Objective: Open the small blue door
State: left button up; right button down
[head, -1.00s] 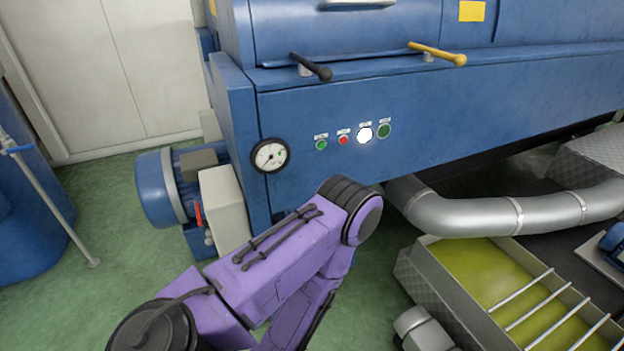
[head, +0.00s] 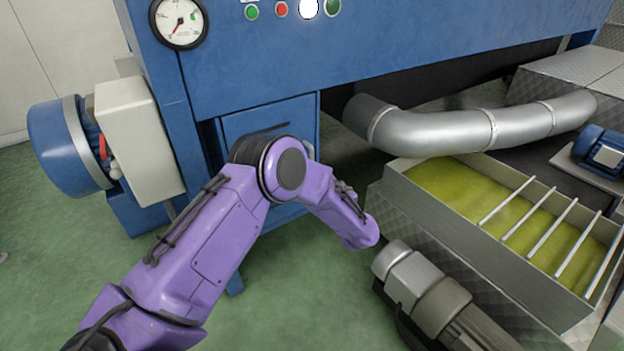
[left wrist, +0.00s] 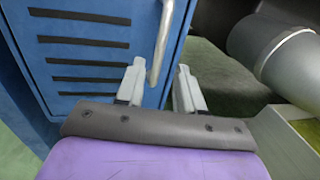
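The small blue door (head: 268,118) is on the front of the blue machine, below the gauge and buttons, and looks shut. My left arm hides much of it in the head view. In the left wrist view the door (left wrist: 65,62) shows dark horizontal slots and an upright metal handle (left wrist: 163,40) near its right edge. My left gripper (left wrist: 161,64) is open, its fingers apart and pointing toward the door. The handle's lower end appears between the fingers, nearer the left one; I cannot tell if it touches. The head view does not show this gripper clearly. My right gripper is not in view.
A blue motor (head: 62,145) with a pale box (head: 135,138) stands left of the door. A thick silver pipe (head: 450,132) and a tank of yellow-green liquid (head: 405,182) lie to the right. A grey motor (head: 428,290) sits low in front. Green floor (head: 290,300) is open nearby.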

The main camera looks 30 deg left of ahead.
pick_arm(q)
jog(key=b+x, duration=0.2)
jog(key=x, duration=0.7)
jog(key=shift+w+a, duration=0.1)
grip_shut()
